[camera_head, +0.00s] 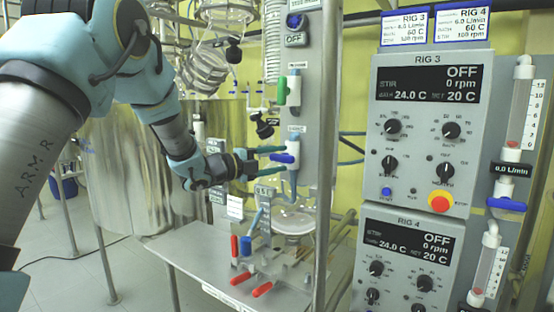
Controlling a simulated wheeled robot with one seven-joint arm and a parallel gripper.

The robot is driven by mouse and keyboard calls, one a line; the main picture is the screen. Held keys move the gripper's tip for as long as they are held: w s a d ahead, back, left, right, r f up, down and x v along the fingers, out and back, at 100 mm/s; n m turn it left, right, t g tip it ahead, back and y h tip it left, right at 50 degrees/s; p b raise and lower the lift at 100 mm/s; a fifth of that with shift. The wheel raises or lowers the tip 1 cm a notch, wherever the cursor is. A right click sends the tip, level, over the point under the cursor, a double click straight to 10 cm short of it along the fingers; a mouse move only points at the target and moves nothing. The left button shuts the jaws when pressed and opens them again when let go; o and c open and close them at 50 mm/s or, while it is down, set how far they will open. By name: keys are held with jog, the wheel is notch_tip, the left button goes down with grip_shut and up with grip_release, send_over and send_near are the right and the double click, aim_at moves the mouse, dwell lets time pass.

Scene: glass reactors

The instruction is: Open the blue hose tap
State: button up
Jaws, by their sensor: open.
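A white tap body with a blue handle (285,158) sits on the grey upright panel, left of the rig controls. The handle lies roughly level, pointing left toward my gripper. My gripper (263,160) reaches in from the left and is open, its fingers pointing right. The fingertips are close to the blue handle, one a little above its level and one a little below. I cannot tell whether they touch it. Blue hose joins the tap from below.
A green-handled tap (281,91) sits just above. Red-handled valves (262,289) and another blue handle (246,249) are low on the metal bench (205,262). Another blue tap (506,205) is by the flow meter at right. The RIG 3 box (428,130) reads OFF.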

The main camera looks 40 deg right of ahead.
grip_shut()
jog(key=shift+f+n+b, duration=0.2)
jog(key=shift+n+b, duration=0.1)
jog(key=shift+b, duration=0.35)
jog(key=shift+s+f+n+t+h+b, duration=0.1)
jog(key=shift+n+t+h+b, duration=0.85)
jog(key=shift+n+b, duration=2.35)
jog(key=shift+s+f+n+t+h+b, duration=0.1)
jog(key=shift+n+t+h+b, duration=0.3)
jog(key=shift+n+t+b, duration=2.05)
jog(key=shift+s+f+n+t+h+b, duration=0.1)
jog(key=shift+n+t+h+b, duration=0.45)
jog(key=shift+n+b, duration=3.55)
jog(key=shift+r+n+p, duration=0.1)
jog(key=shift+n+p, duration=0.4)
jog(key=shift+n, duration=0.35)
grip_release()
